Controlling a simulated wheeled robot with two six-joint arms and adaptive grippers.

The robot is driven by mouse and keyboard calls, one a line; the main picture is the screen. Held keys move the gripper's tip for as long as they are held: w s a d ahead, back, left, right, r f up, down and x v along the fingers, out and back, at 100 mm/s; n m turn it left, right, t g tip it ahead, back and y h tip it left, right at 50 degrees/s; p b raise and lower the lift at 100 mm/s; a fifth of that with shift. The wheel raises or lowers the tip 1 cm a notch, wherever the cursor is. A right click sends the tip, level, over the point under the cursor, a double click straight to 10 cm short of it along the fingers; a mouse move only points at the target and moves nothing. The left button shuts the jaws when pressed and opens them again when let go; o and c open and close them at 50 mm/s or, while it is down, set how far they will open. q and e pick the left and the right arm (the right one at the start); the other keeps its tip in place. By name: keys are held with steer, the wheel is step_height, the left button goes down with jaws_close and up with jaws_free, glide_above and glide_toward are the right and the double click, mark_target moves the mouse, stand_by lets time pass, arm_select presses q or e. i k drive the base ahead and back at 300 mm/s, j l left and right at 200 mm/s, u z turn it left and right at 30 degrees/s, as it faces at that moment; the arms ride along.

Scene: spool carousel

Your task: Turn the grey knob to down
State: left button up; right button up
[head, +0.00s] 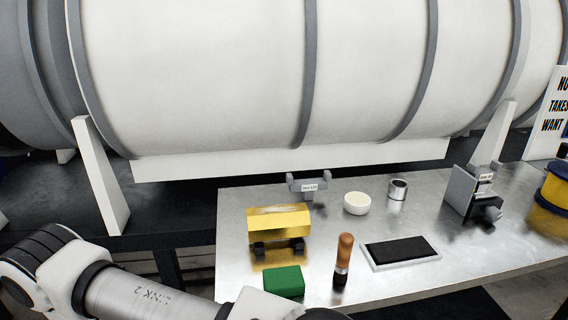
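A small grey and black device (461,190) stands at the right of the metal table, with an upright grey plate, a dark block low at its front and a small label on top. A grey forked stand (308,187) with a label stands at the table's back edge. I cannot tell for sure which part is the grey knob, or how it is turned. My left arm comes in at the bottom left, well apart from both. Neither of my grippers shows in the head view.
The metal table (340,215) holds a yellow block-like object (279,222), a green block (284,281), a brown-handled tool (344,258), a black-topped tray (402,252), a white bowl (356,203), a metal cup (398,190) and a yellow-blue container (551,205). A large white tank (240,80) is behind.

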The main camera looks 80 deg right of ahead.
mark_target(493, 214)
steer(key=z, duration=0.9)
steer(key=j+z, duration=0.1)
steer(key=z, duration=0.35)
steer(key=i+z, duration=0.1)
steer(key=z, duration=0.35)
steer(key=j+z, duration=0.1)
steer(key=z, duration=0.8)
steer(key=j+z, duration=0.1)
steer(key=z, duration=0.85)
